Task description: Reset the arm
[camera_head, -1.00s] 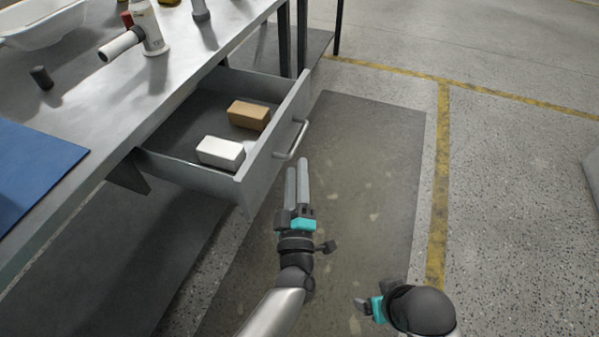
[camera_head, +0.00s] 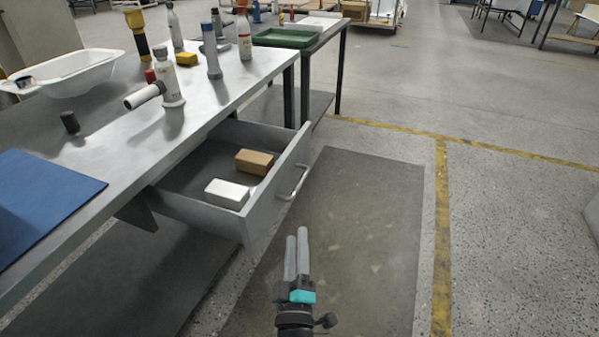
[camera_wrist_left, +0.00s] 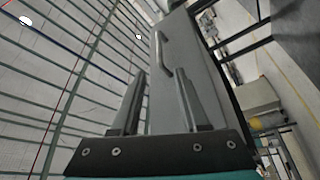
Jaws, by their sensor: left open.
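My left gripper (camera_head: 297,252) is in front of the open drawer, over the dark floor mat, with nothing between its fingers. Its two fingers point up and away in the head view. In the left wrist view the fingers (camera_wrist_left: 157,100) stand apart, with the grey drawer front and its handle (camera_wrist_left: 164,52) beyond them. The drawer (camera_head: 250,219) is pulled out from under the workbench. A white block (camera_head: 227,194) and a brown block (camera_head: 254,161) lie in it. My right gripper is not in the head view now.
The workbench (camera_head: 110,125) carries a white basin (camera_head: 75,72), a blue mat (camera_head: 40,200), bottles and a yellow block (camera_head: 186,59). A green tray (camera_head: 287,38) sits on the farther bench. The floor to the right is clear.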

